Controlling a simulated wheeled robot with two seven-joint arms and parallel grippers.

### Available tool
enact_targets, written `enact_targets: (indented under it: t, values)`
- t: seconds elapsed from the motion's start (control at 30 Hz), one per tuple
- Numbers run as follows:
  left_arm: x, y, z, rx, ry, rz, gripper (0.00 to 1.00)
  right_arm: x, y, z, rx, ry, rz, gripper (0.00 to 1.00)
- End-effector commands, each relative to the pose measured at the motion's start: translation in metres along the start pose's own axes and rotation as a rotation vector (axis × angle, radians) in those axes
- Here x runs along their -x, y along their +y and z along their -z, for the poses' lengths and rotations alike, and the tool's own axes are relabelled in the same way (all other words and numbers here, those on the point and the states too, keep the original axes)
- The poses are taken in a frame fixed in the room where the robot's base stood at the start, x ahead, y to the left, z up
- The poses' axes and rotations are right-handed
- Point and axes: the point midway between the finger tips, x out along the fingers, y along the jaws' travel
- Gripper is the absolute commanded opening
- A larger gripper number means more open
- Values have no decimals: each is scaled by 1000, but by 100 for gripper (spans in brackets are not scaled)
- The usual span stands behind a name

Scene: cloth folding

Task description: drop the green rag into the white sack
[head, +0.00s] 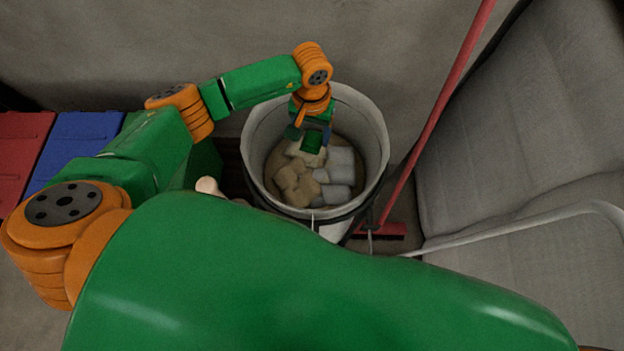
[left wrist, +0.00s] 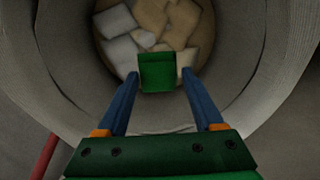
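The white sack (head: 257,150) stands open at the middle of the head view, and its inner wall surrounds the left wrist view (left wrist: 245,60). My left gripper (head: 310,131) points down inside the sack's mouth. Its blue fingers (left wrist: 161,73) are spread apart. The green rag (head: 312,142) is a small folded green piece just beyond the fingertips, inside the sack. In the left wrist view the rag (left wrist: 157,72) shows between the tips, with a gap on the right side. Whether it rests on the contents below is hard to tell. My right gripper is not in view.
Several tan and grey cloth-like pieces (head: 339,160) lie at the sack's bottom. A red-handled tool (head: 436,115) leans right of the sack. A grey padded surface (head: 520,130) fills the right. Red (head: 22,140) and blue (head: 80,140) boxes stand at the left.

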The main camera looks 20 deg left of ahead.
Motion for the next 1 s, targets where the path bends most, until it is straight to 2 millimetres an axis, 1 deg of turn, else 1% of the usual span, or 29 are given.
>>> enact_targets:
  t: [0.03, 0.07, 0.37, 0.47, 0.6, 0.7, 0.8, 1.0]
  values:
    - [0, 0, 0, 0, 0, 0, 85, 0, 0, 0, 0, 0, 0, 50]
    - [0, 0, 0, 0, 0, 0, 93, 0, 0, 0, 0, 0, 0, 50]
    - [2, 0, 0, 0, 1, 0, 93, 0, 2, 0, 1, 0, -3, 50]
    - [16, 0, 2, -1, 5, -1, 93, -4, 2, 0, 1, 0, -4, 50]
    - [46, 0, 2, -1, 6, 1, 93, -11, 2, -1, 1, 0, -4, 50]
    - [62, 0, 1, 0, 4, -1, 93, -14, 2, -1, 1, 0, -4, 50]
    - [70, 0, 1, 0, 1, 0, 93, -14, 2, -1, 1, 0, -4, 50]
    - [71, 0, 0, 0, 0, 0, 93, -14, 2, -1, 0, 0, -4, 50]
